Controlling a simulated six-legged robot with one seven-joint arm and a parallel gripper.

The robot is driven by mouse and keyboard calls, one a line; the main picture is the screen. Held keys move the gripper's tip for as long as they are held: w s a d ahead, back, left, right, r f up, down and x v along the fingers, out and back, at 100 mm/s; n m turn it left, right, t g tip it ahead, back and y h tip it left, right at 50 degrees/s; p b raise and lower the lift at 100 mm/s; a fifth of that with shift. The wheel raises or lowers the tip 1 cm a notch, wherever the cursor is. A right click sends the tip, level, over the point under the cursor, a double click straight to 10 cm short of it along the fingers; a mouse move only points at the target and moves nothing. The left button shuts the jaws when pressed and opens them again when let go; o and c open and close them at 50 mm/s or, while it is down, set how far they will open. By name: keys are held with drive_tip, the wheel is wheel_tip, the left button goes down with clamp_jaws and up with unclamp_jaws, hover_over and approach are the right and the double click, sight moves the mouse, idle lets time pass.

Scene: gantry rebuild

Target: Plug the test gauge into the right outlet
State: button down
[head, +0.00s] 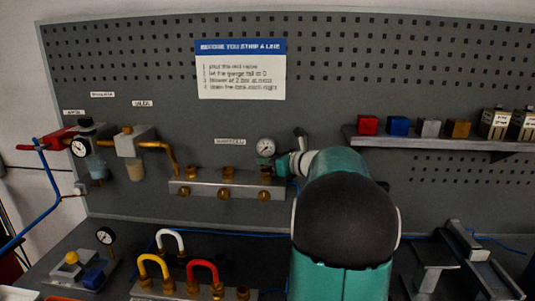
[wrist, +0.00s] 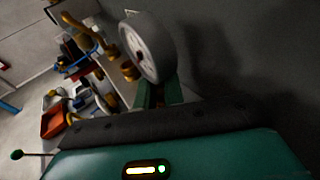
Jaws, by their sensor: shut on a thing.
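The test gauge (head: 265,147), round with a white dial, is upright directly above the right outlet (head: 265,171) of the grey manifold (head: 205,188). My gripper (head: 270,160) is shut on the gauge's lower part, reaching in from the right. In the wrist view the gauge (wrist: 150,48) stands between the green fingers (wrist: 158,95), its dial turned to the left. The gauge's lower end is hidden by the fingers. I cannot tell whether it is seated in the outlet or just above it. The middle outlet (head: 227,172) and left outlet (head: 186,172) are bare brass.
A regulator with a gauge (head: 79,147) and a red valve are at the left. Red, yellow and white hoses (head: 202,270) stand on a front block. A second gauge (head: 105,236) is front left. A shelf (head: 440,143) with coloured blocks juts out at the right.

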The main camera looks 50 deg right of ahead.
drive_tip(key=shift+f, duration=0.45)
drive_tip(key=c, duration=1.4)
unclamp_jaws()
drive_tip(key=shift+c, duration=0.2)
drive_tip(key=shift+s, duration=0.15)
drive_tip(key=v, duration=1.3)
drive_tip(key=shift+s, duration=0.35)
drive_tip(key=shift+r, duration=0.15)
